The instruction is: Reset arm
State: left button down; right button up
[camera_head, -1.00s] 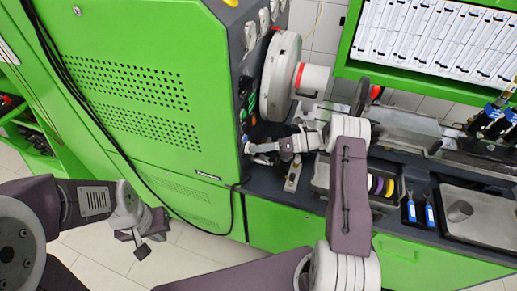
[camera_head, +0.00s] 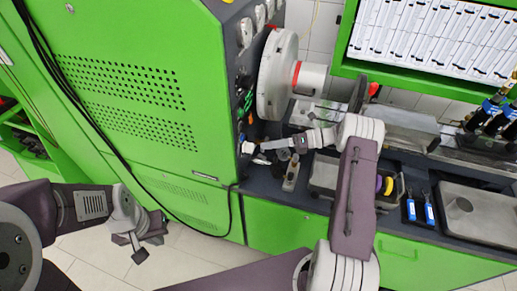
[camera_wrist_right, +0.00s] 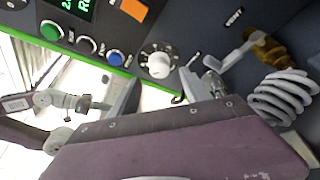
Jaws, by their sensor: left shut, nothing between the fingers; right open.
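My right arm reaches across to the control panel on the side of the green test bench. Its gripper (camera_head: 262,147) is close to that panel in the head view. In the right wrist view, the open right gripper (camera_wrist_right: 162,88) has its fingers spread below a white rotary knob (camera_wrist_right: 159,65); nothing is held. I cannot tell whether a finger touches the panel. My left gripper (camera_head: 138,248) is shut and empty, hanging over the tiled floor at the lower left of the head view.
A green button (camera_wrist_right: 52,31) and a blue button (camera_wrist_right: 115,58) are left of the knob. A coiled grey hose (camera_wrist_right: 284,95) is at the right. The large grey disc (camera_head: 277,75) stands above my right forearm. A metal tray (camera_head: 485,215) lies at the right.

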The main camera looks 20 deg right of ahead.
jog(key=v, duration=0.3)
jog(key=shift+d+r, duration=0.1)
jog(key=shift+d, duration=0.1)
jog(key=shift+s, duration=0.1)
jog(key=s+a+f+n+g+h, duration=0.2)
jog(key=s+a+n+g+h, duration=0.35)
jog(key=s+a+n, duration=0.45)
jog(key=s+d+n+t+h, duration=0.2)
jog(key=s+n+h, duration=0.6)
jog(key=n, duration=1.2)
jog(key=s+d, duration=0.1)
jog(key=s, duration=0.3)
jog(key=shift+n+h, duration=0.35)
jog(key=shift+n, duration=0.05)
